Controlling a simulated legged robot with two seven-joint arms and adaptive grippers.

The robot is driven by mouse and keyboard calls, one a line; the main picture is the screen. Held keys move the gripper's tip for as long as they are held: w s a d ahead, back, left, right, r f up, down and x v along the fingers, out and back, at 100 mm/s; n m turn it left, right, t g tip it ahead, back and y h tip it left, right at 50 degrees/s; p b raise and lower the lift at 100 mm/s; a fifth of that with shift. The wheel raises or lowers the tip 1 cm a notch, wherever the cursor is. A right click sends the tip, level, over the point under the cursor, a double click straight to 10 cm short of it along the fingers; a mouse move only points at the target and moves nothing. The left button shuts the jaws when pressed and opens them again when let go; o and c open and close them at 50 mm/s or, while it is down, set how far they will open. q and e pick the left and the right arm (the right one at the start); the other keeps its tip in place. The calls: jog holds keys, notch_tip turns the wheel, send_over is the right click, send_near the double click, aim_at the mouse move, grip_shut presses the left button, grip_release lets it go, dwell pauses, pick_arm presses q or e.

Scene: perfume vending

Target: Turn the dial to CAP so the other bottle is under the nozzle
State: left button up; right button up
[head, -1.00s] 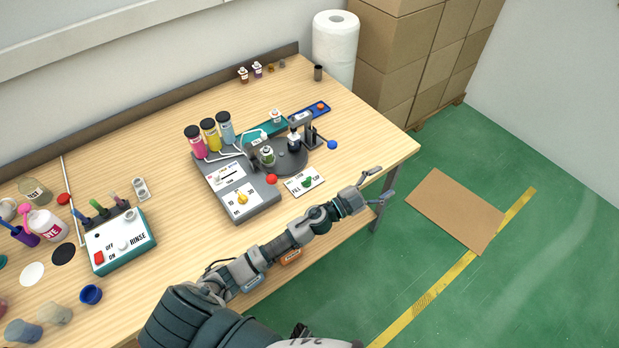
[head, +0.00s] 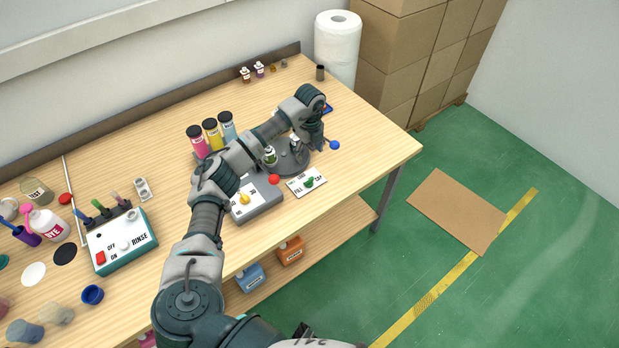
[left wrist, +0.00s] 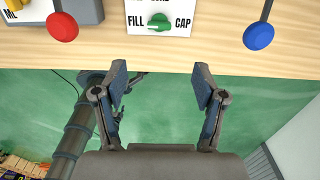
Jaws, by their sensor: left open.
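The green dial (head: 308,183) sits on a white card between the words FILL and CAP, beside the machine's front right. It also shows in the left wrist view (left wrist: 159,21), where a white mark on it faces the FILL side. My left gripper (left wrist: 160,78) is open and empty, its fingers apart below the dial in that view. In the head view my left gripper (head: 314,142) points down over the right side of the machine. A small green bottle (head: 270,156) stands on the grey turntable (head: 289,164). My arm partly hides the other bottle and nozzle. My right gripper is not seen.
A red ball lever (head: 274,179) and a blue ball lever (head: 335,145) flank the dial. Pink, yellow and blue bottles (head: 211,133) stand behind my arm. The RINSE box (head: 121,242) is on the left.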

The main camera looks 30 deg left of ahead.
aim_at(308, 179)
pick_arm(q)
jog(key=f, duration=1.3)
jog(key=shift+a+f, duration=0.15)
jog(key=shift+a, duration=0.25)
jog(key=shift+d+f, duration=0.1)
jog(key=shift+f, duration=0.5)
jog(key=shift+d, duration=0.2)
jog(key=shift+a, duration=0.15)
jog(key=c, duration=1.1)
